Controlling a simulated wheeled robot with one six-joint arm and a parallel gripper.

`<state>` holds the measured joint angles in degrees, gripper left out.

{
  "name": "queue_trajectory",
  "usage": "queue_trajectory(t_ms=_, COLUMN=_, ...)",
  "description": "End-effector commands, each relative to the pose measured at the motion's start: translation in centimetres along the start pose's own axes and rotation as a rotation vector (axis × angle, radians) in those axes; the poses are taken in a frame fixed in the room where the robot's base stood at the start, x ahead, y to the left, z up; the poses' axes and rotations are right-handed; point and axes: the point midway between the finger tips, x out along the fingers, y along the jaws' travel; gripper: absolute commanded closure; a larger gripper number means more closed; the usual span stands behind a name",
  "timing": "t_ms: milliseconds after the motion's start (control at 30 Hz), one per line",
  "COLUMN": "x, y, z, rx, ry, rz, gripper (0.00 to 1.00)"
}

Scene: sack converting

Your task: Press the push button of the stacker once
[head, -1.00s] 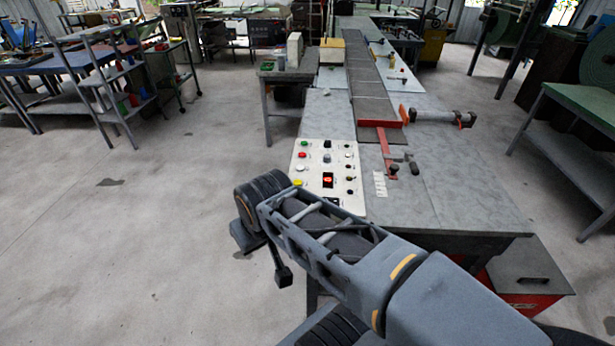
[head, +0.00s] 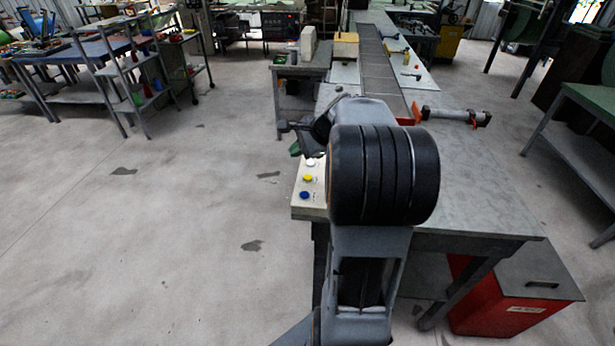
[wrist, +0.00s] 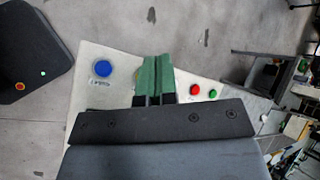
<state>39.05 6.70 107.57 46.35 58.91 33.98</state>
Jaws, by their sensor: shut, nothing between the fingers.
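A pale control panel (head: 309,208) stands at the near left corner of the long bench; my arm hides most of it in the head view. White (head: 311,162), yellow (head: 307,178) and blue (head: 304,195) buttons show along its left edge. In the wrist view the panel also shows the blue button (wrist: 103,69), a red button (wrist: 195,90) and a green button (wrist: 212,92). My gripper (wrist: 156,62), with green fingers, is shut and empty over the panel between blue and red, covering what lies there. Contact cannot be told. Labels are unreadable, so I cannot tell which button is the stacker's.
The bench (head: 480,190) carries a conveyor (head: 383,65) and a cylinder (head: 450,116) on its right. A green-topped table (head: 594,105) is at right. The floor at left is open up to the shelves (head: 135,80).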

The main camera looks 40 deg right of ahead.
Motion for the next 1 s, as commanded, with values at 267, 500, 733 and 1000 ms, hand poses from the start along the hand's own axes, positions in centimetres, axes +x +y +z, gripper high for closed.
queue_trajectory(t_ms=267, x=-0.7, y=-1.5, z=-3.9, rx=0.189, ry=-0.024, rz=-0.083, gripper=1.0)
queue_trajectory(t_ms=500, x=-0.7, y=-1.5, z=-3.9, rx=0.191, ry=-0.025, rz=-0.084, gripper=1.0)
queue_trajectory(t_ms=733, x=-0.5, y=-1.4, z=-4.0, rx=0.19, ry=-0.025, rz=-0.084, gripper=1.0)
queue_trajectory(t_ms=1000, x=0.8, y=-0.4, z=-4.7, rx=0.189, ry=-0.025, rz=-0.083, gripper=1.0)
